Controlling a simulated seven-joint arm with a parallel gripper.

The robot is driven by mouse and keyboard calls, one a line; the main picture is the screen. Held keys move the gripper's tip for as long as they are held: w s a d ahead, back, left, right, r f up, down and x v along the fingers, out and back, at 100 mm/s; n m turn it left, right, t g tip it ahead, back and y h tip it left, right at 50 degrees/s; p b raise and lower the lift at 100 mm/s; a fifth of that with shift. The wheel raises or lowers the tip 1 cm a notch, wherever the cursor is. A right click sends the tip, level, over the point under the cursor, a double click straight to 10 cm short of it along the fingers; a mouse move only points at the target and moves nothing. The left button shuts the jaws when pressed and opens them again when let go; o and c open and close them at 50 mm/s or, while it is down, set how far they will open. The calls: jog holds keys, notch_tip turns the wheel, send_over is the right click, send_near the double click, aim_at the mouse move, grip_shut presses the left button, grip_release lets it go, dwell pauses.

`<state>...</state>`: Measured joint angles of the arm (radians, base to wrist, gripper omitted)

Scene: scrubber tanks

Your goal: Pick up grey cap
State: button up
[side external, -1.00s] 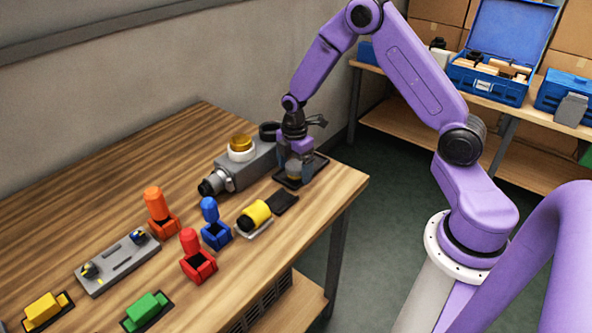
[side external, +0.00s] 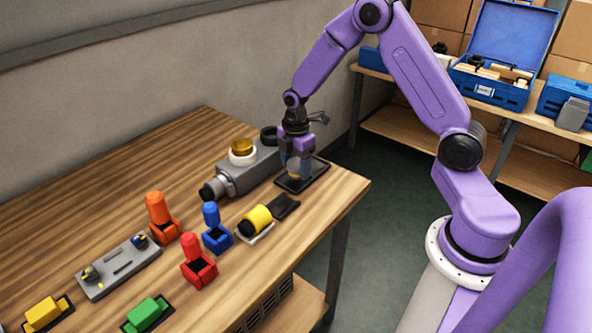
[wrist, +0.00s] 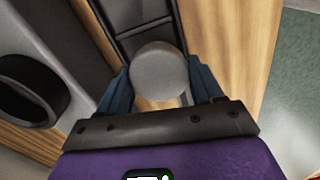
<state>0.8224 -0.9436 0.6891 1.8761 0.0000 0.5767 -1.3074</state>
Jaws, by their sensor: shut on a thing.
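The grey cap (wrist: 160,72) shows in the wrist view as a round, flat-topped piece between the two blue fingers of my gripper (wrist: 161,86). The fingers are shut on it from both sides. In the side view my gripper (side external: 294,174) points down over a dark tray (side external: 317,173) near the table's far right corner. A small yellowish part shows low between the fingers there. The fingers mostly hide the cap in that view, and I cannot tell whether its underside touches the tray.
A grey device with a gold-topped white collar (side external: 242,158) stands close left of my gripper; a dark ring (wrist: 33,88) is beside it. A yellow-and-black cylinder (side external: 256,219), blue, red and orange pieces and a grey panel (side external: 118,266) lie nearer. The back-left table is clear.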

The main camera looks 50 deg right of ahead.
jog(key=s+a+r, duration=0.2)
jog(key=s+r, duration=0.9)
jog(key=s, duration=0.3)
notch_tip(320, 180, up, 3)
send_over(291, 163)
jog(key=w+d+r, duration=0.1)
jog(key=w+d, duration=0.3)
jog(key=w, duration=0.7)
jog(key=shift+m, duration=0.3)
jog(key=shift+w+d+f, duration=0.1)
jog(key=shift+f, duration=1.4)
jog(key=shift+d+f, duration=0.1)
jog(key=shift+f, duration=1.35)
jog(key=shift+f, duration=1.55)
